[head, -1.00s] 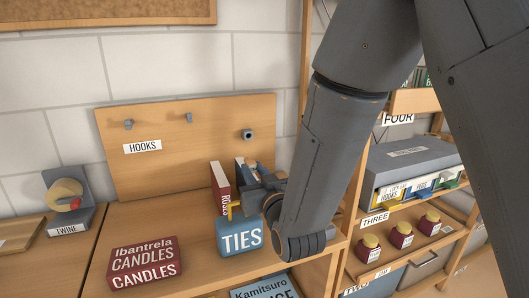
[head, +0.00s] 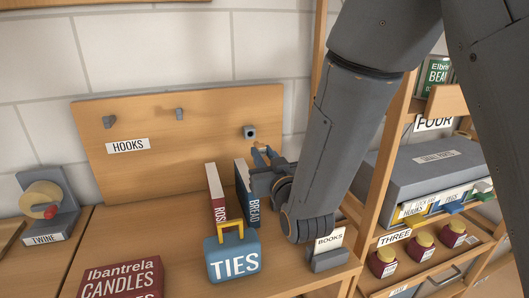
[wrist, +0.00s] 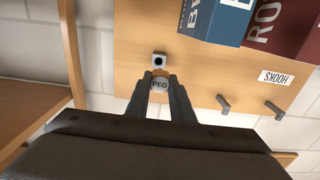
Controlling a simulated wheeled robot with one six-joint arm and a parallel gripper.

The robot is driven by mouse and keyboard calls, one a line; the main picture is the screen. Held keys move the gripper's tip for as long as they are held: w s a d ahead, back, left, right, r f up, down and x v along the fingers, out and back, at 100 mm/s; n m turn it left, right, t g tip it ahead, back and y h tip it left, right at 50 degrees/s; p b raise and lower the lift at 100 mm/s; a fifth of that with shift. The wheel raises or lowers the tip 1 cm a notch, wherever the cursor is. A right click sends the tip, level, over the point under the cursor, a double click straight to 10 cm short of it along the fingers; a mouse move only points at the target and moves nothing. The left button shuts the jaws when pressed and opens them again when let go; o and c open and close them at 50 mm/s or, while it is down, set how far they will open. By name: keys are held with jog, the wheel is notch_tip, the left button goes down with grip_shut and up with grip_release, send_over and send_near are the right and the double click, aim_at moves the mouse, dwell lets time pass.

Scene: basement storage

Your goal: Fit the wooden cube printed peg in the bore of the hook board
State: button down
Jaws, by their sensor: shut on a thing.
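The hook board (head: 200,170) is an upright wooden panel against the wall, labelled HOOKS. Its bore is a dark hole in a small grey block (head: 250,132) on the right part of the board. The block also shows in the wrist view (wrist: 159,60). My gripper (head: 264,153) is just below and in front of that block. In the wrist view, my gripper (wrist: 159,86) is shut on the peg (wrist: 159,85), whose pale end reads PEG. The peg is apart from the bore in that picture, and most of its length is hidden.
Two grey hooks (head: 109,122) (head: 180,114) stick out of the board at left. Two upright books, red (head: 216,192) and blue (head: 250,200), stand close under my gripper. A blue TIES box (head: 233,257) and red CANDLES box (head: 122,280) are in front. Shelving stands at right.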

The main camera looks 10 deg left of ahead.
aim_at(258, 145)
jog(key=shift+d+f, duration=0.1)
jog(key=shift+d, duration=0.05)
jog(key=shift+b+x, duration=0.75)
jog(key=shift+x, duration=2.2)
jog(key=shift+b+x, duration=0.85)
jog(key=shift+x, duration=1.2)
jog(key=c, duration=1.5)
grip_release()
jog(key=shift+o, duration=0.2)
jog(key=shift+s, duration=0.1)
jog(key=shift+b+v, duration=0.7)
jog(key=shift+v, duration=3.15)
